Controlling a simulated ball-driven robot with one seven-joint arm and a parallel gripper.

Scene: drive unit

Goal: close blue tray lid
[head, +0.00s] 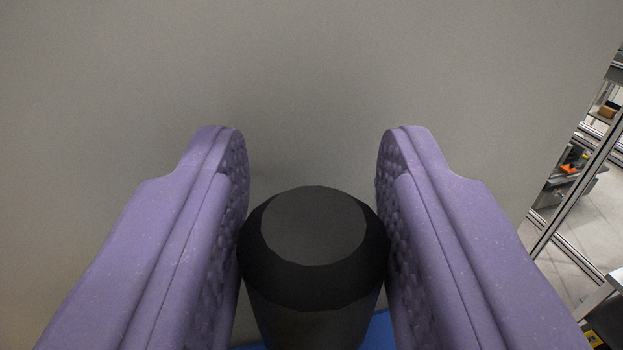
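My gripper (312,150) shows as two purple fingers with bumpy inner pads. The fingers stand apart, with a black round knob (313,225) between them. The knob's flat end faces up toward the camera, and its sides appear to touch both finger pads. A blue surface (376,333) shows in a small strip at the bottom edge, behind and below the knob; it may be part of the blue tray or its lid. The rest of the blue part is out of view or hidden by the knob and fingers. The lid's angle cannot be told.
A plain grey surface (310,70) fills most of the view behind the fingers. At the right edge are a metal-framed structure (585,160), a pale tiled floor (572,270) and shelves with small items. A pale edge shows at the lower right.

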